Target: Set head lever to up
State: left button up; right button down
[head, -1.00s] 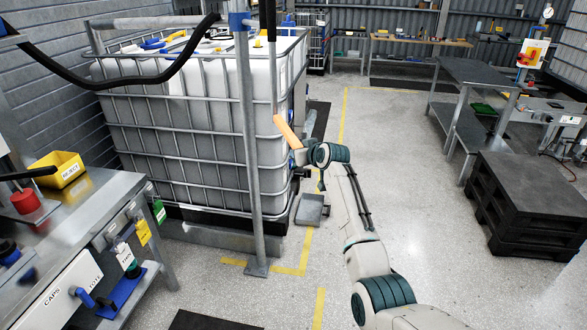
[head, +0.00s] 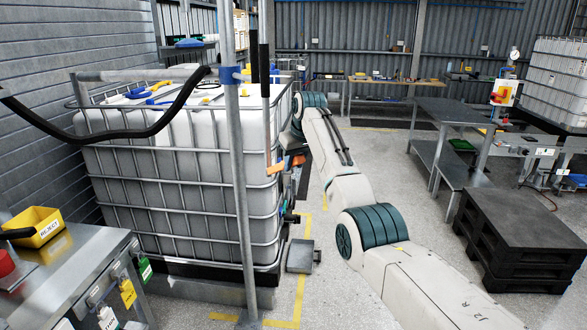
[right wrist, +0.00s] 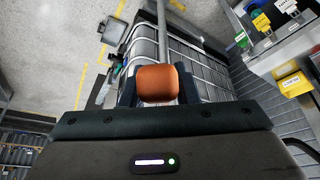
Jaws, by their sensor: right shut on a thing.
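An orange lever handle (head: 273,170) shows beside the lower end of a thin upright rod (head: 265,110), in front of the right side of the caged white tank. I take it to be the head lever. It now lies near level, its right end slightly higher. My right gripper (head: 287,164) is on it, partly hidden by my own arm. In the right wrist view an orange block (right wrist: 158,84) sits between the two dark fingers of the gripper, which is shut on it. My left gripper is not in view.
The caged tank (head: 180,165) and a grey post (head: 240,190) stand close left of my right arm. A black hose (head: 150,130) droops across the tank. A black pallet stack (head: 515,230) stands at right.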

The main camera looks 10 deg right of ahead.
jog(key=shift+w+a+r, duration=0.15)
jog(key=shift+w+r, duration=0.05)
jog(key=shift+r, duration=0.35)
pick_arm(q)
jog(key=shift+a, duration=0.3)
pick_arm(e)
jog(key=shift+r, duration=0.1)
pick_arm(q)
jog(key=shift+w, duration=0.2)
pick_arm(e)
jog(key=shift+w, duration=0.1)
jog(key=c, duration=1.3)
grip_release()
jog(key=shift+c, duration=0.2)
jog(key=shift+o, duration=1.1)
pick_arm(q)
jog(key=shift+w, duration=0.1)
pick_arm(e)
jog(key=shift+a+g, duration=0.1)
jog(key=shift+g, duration=0.2)
